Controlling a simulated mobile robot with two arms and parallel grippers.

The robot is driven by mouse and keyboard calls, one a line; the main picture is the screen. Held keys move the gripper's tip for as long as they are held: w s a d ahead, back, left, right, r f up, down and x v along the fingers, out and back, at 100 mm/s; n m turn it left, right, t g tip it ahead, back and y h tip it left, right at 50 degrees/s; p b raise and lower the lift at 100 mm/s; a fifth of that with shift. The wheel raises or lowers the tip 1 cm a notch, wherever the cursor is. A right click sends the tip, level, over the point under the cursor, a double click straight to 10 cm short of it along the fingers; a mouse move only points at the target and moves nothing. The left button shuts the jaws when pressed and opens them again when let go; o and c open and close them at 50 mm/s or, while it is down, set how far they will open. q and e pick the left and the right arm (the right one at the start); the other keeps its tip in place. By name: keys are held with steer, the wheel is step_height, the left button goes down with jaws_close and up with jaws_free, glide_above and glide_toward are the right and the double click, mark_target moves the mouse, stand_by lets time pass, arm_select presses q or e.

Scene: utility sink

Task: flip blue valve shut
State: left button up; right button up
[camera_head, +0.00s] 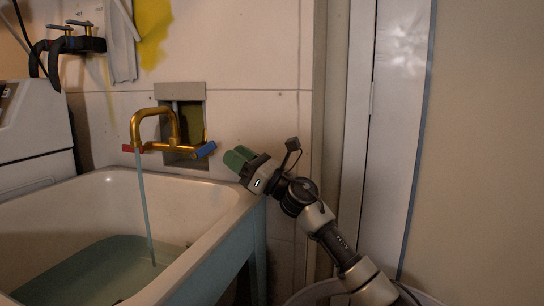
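The blue valve handle (206,149) sits at the right end of the brass faucet (160,120), tilted with its right end up. A thin stream of water (146,205) runs from the spout into the basin. My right gripper (236,157), with green fingers, is just right of the blue handle, over the sink's back right corner. A small gap shows between its fingers and the handle. The fingers look close together, but whether they are open or shut is unclear from this angle. My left gripper is not in view.
A red valve handle (128,148) is at the faucet's left. The white sink (215,218) holds pooled water. A wall recess (190,105) lies behind the faucet. A white machine (35,135) stands at the left. A door frame (350,120) rises behind my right arm.

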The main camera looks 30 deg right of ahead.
steer(key=s+d, duration=0.5)
steer(key=s, duration=0.2)
steer(key=shift+s+d, duration=0.3)
steer(key=shift+d, duration=0.05)
steer(key=shift+r, duration=0.1)
